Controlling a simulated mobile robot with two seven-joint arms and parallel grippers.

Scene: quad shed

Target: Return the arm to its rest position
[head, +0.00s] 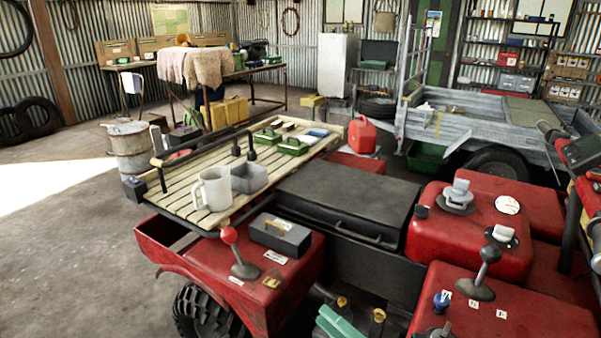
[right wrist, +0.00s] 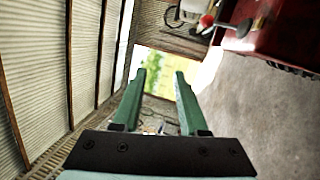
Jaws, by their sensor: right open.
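My right gripper (right wrist: 160,76) shows in the right wrist view with its two green fingers apart and nothing between them. Beyond the fingertips is a bright opening with greenery. In the head view only a green part of my right gripper (head: 338,322) shows at the bottom edge, beside the quad's (head: 375,265) dark middle. The rest of that arm is out of the picture. My left gripper is not in view.
The red quad fills the front, with a red-knobbed lever (head: 229,236) and a black-knobbed lever (head: 489,254) standing up. Its slatted rack (head: 180,186) carries a white mug (head: 212,188), a grey bin (head: 249,177) and green boxes. Open concrete floor (head: 70,250) lies left.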

